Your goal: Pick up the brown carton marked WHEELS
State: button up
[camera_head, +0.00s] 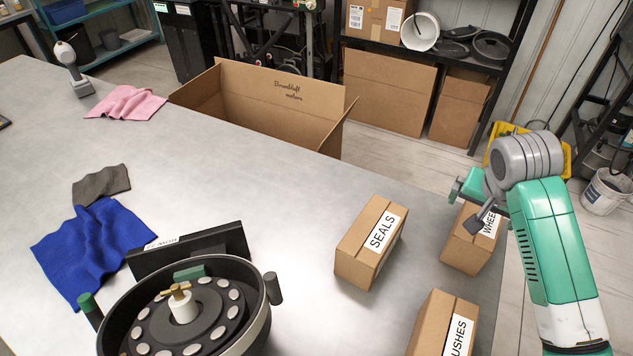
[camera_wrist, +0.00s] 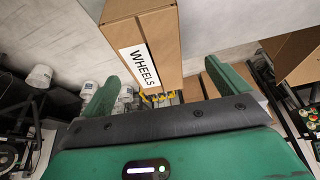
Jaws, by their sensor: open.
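The brown carton marked WHEELS (camera_head: 464,250) stands on the grey table near its right edge, partly hidden behind my arm in the head view. In the wrist view the WHEELS carton (camera_wrist: 136,14) is at top centre, its white label facing the camera. My gripper (camera_wrist: 160,76) is open, with its two green fingers spread and nothing between them that I can see touching. The carton appears beyond the fingertips, roughly between them. In the head view my gripper (camera_head: 476,200) is above and beside the carton; its fingers are partly hidden there.
A SEALS carton (camera_head: 360,253) stands left of the WHEELS carton, and another carton (camera_head: 427,322), its label partly cut off, stands in front. The table's middle is clear.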

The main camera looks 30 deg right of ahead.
aim_at(486, 222)
jog(key=shift+s+d+f, duration=0.1)
jog(key=shift+s, duration=0.1)
jog(key=shift+s+d+f+b, duration=0.2)
jog(key=shift+d+f+b, duration=0.15)
jog(key=shift+f, duration=0.25)
jog(key=shift+s+d+f+b, duration=0.25)
jog(key=shift+d+f, duration=0.2)
jog(key=shift+f, duration=0.15)
jog(key=b+x, duration=0.1)
jog(key=x, duration=0.1)
jog(key=w+b+x, duration=0.1)
jog(key=x, duration=0.2)
jog(key=shift+a+f, duration=0.1)
jog(key=shift+f, duration=0.05)
jog(key=c, duration=1.3)
jog(key=shift+c, duration=0.7)
notch_tip(486, 222, up, 4)
jog(key=shift+w+f+p, duration=0.1)
jog(key=shift+f+p, duration=0.05)
jog(key=shift+p, duration=0.65)
jog(key=s+a+r+p, duration=0.1)
jog(key=s+a+p, duration=0.2)
jog(key=s, duration=1.2)
jog(key=shift+s+a+r+p, duration=0.25)
jog(key=shift+a+p, duration=0.05)
jog(key=shift+a, duration=0.45)
